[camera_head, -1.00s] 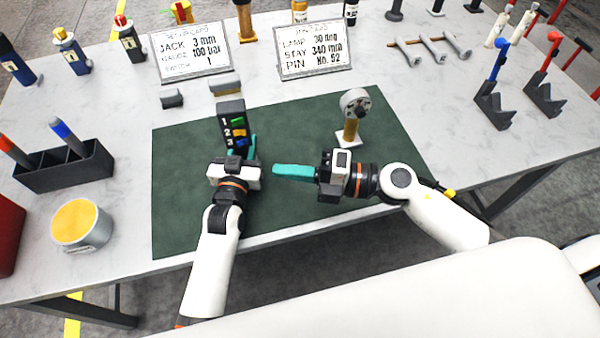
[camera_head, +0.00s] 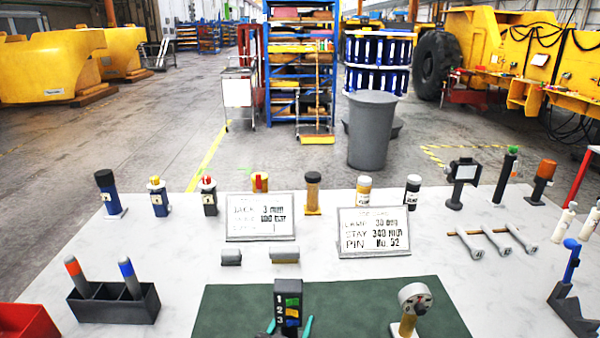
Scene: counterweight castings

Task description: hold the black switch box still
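The black switch box (camera_head: 288,299) stands upright at the bottom of the view, on the green mat (camera_head: 234,304). Two teal fingers of my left gripper (camera_head: 290,327) show at the bottom edge, one on each side of the box's lower part. They look spread, with a small gap at the right finger; contact on the left is unclear. The rest of that gripper is below the picture. My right gripper is out of view.
A round-headed dial device (camera_head: 414,300) stands right of the box on the mat. Two sign cards (camera_head: 260,217) (camera_head: 374,232) and small grey blocks stand behind. A dark holder (camera_head: 115,305) with two markers is at left. Bottles line the far edge.

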